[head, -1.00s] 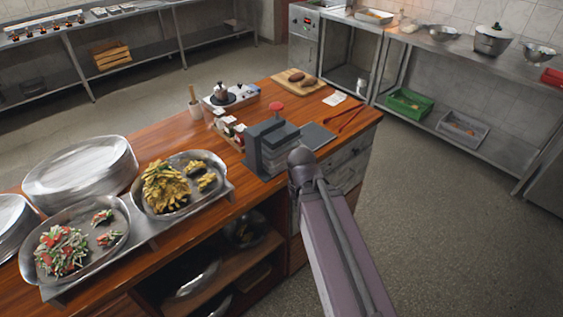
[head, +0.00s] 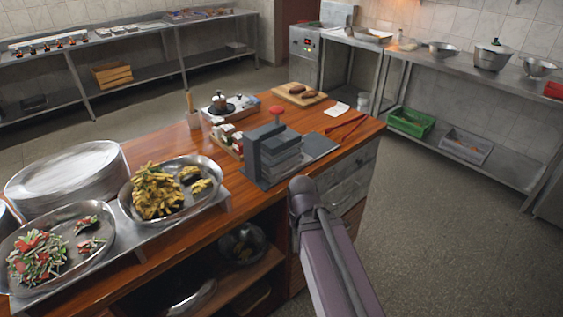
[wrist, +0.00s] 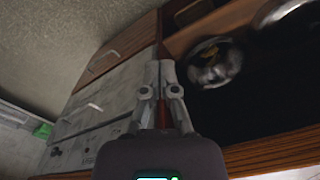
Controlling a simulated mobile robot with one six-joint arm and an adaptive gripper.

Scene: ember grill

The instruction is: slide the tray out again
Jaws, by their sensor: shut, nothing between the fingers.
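My gripper (wrist: 165,70) shows in the wrist view with its two fingers together and nothing between them. It points at the counter's front, near the edge between the drawers and the open shelf. In the head view my arm hides it. A grey stand with stacked flat layers (head: 279,152) sits on the wooden counter near its front edge, just beyond my arm. A dark flat plate (head: 319,146) lies beside it on the right. I cannot tell which of these is the tray. The gripper touches neither in view.
Metal platters of food (head: 165,218) and stacked plates (head: 65,180) fill the counter's left. Drawers (wrist: 100,95) and an open shelf with a metal bowl (wrist: 215,62) face my gripper. The floor right is clear.

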